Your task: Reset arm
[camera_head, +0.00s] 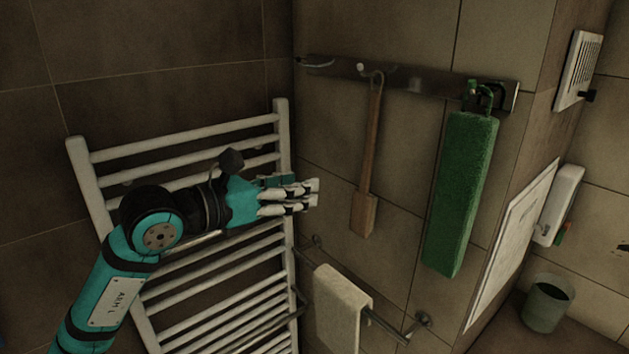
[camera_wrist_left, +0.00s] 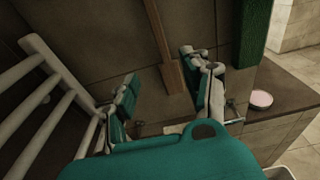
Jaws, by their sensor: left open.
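My left gripper (camera_head: 312,193) reaches in from the left in front of the white towel rail (camera_head: 88,185), its fingers pointing right toward the tiled wall. In the left wrist view its two fingers (camera_wrist_left: 160,95) stand wide apart with nothing between them. Behind them hangs a wooden brush or paddle (camera_head: 369,160), which also shows in the left wrist view (camera_wrist_left: 160,45). The gripper looks apart from it. My right gripper is in neither view.
A hook rail (camera_head: 430,82) holds the wooden tool and a long green sponge-like piece (camera_head: 460,195). Below, a pale towel (camera_head: 340,305) hangs on a metal bar. A dark cup (camera_head: 547,303) stands at the lower right. A pink round item (camera_wrist_left: 261,99) lies on a ledge.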

